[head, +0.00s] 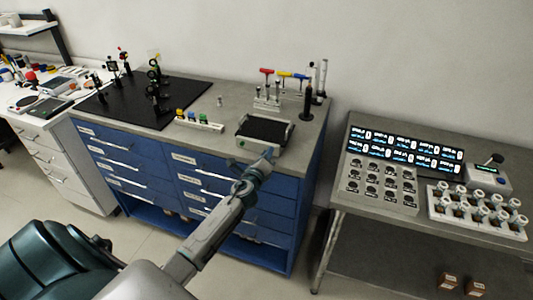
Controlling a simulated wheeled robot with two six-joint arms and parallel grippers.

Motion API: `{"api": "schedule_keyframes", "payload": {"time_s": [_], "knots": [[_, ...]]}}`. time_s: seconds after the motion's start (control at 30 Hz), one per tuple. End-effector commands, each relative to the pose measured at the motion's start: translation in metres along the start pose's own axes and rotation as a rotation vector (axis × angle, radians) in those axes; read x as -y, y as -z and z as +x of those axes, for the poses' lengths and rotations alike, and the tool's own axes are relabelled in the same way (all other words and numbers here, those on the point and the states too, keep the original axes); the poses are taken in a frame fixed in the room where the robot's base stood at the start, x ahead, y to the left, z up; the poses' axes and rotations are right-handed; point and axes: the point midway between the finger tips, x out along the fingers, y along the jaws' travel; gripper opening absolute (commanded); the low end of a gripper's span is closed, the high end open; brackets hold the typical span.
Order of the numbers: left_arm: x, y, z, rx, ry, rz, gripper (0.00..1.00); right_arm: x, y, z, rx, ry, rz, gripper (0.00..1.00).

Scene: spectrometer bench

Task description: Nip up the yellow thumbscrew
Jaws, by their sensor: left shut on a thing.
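A low white strip (198,123) with small coloured knobs, a yellow one among them, lies on the grey bench top in front of the black board. The knobs are too small to tell for sure which is the thumbscrew. My left gripper (268,154) is at the front edge of the bench, by the front of a grey device with a black top (264,131), to the right of the strip. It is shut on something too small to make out. My own arm hides part of the drawers. My right gripper is not in view.
Posts with optics stand on the black board (130,102). A holder with red, yellow and blue T-handles (267,97) and a dark post (307,103) stand behind the device. A control panel (380,185) and a white rack (477,213) occupy the right table, across a gap.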

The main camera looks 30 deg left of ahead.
Motion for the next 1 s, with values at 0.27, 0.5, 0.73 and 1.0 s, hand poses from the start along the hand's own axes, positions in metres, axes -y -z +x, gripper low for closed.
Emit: {"api": "schedule_keyframes", "payload": {"time_s": [0.27, 0.5, 0.73, 1.0], "knots": [[-0.0009, 0.0010, -0.0004, -0.002, -0.001, 0.071, 0.00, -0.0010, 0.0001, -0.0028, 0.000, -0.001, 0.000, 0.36], [-0.0011, 0.0013, -0.0005, -0.002, -0.001, 0.083, 0.00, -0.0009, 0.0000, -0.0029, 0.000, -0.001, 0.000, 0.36], [-0.0012, 0.0013, -0.0005, -0.002, -0.001, 0.082, 0.00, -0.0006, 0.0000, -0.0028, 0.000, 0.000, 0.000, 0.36], [-0.0006, 0.0007, -0.0003, -0.001, -0.001, 0.082, 0.37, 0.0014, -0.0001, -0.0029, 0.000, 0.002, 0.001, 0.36]]}}
